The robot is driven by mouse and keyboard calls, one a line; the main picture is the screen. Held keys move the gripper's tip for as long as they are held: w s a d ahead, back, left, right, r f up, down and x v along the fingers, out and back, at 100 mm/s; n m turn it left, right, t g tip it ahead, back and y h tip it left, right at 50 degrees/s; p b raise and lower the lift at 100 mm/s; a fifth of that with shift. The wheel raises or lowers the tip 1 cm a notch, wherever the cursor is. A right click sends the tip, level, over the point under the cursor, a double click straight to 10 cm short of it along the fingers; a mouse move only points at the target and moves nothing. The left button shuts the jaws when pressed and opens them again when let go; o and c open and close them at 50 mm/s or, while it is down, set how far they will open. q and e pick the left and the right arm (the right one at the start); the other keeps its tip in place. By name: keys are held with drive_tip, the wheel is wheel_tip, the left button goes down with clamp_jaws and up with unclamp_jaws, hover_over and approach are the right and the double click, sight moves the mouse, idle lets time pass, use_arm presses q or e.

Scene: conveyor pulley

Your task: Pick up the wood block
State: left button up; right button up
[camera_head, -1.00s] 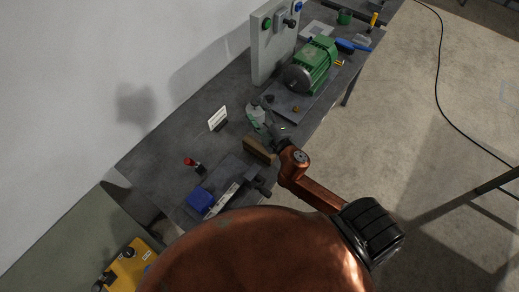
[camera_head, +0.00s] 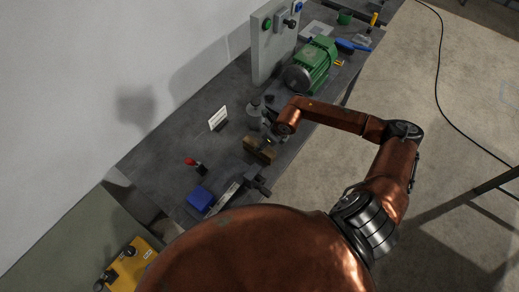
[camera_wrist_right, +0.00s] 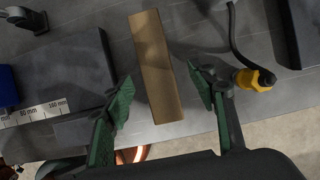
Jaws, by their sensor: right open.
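The wood block (camera_head: 265,155) is a brown bar lying on the grey workbench in the head view, partly covered by my right gripper (camera_head: 266,140). In the right wrist view the block (camera_wrist_right: 153,50) is long and lies lengthwise, its near end between my two green-padded fingers (camera_wrist_right: 161,78). My left gripper is not in view.
A green motor (camera_head: 313,65) and a control box (camera_head: 270,42) stand farther back. A white card (camera_head: 217,118), a red-handled tool (camera_head: 194,165) and a blue box (camera_head: 201,198) lie to the left. A dark plate (camera_wrist_right: 62,70) and a yellow-ended part (camera_wrist_right: 255,79) flank the block.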

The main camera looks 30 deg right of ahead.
drive_tip(key=x, duration=0.4)
drive_tip(key=p+x, duration=0.1)
drive_tip(key=x, duration=0.1)
drive_tip(key=shift+s+a, duration=0.1)
drive_tip(key=shift+s, duration=0.15)
drive_tip(key=shift+c, duration=0.2)
clamp_jaws()
